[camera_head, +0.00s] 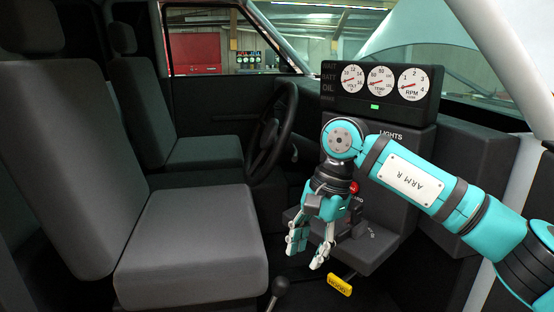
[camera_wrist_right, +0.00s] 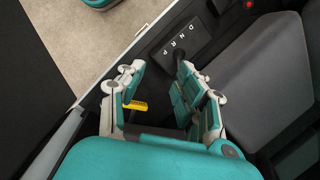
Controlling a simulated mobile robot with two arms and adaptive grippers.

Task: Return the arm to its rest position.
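My right arm (camera_head: 410,182), marked ARM R, reaches in from the right across the pickup's cab. Its right gripper (camera_head: 305,258) points down in front of the dashboard's centre, with its fingers apart and nothing between them. In the right wrist view the gripper (camera_wrist_right: 160,97) is also open, with its two fingers spread. A gear shift panel (camera_wrist_right: 180,47) lettered D, N, R, P lies beyond the fingertips there. My left gripper is not in view.
A yellow hood lever (camera_head: 340,285) sits just right of the fingers; it also shows in the wrist view (camera_wrist_right: 136,105). A knobbed lever (camera_head: 279,287) stands nearby. The steering wheel (camera_head: 271,130), gauge panel (camera_head: 380,85), red button (camera_head: 352,188) and grey seat (camera_head: 190,240) surround the arm.

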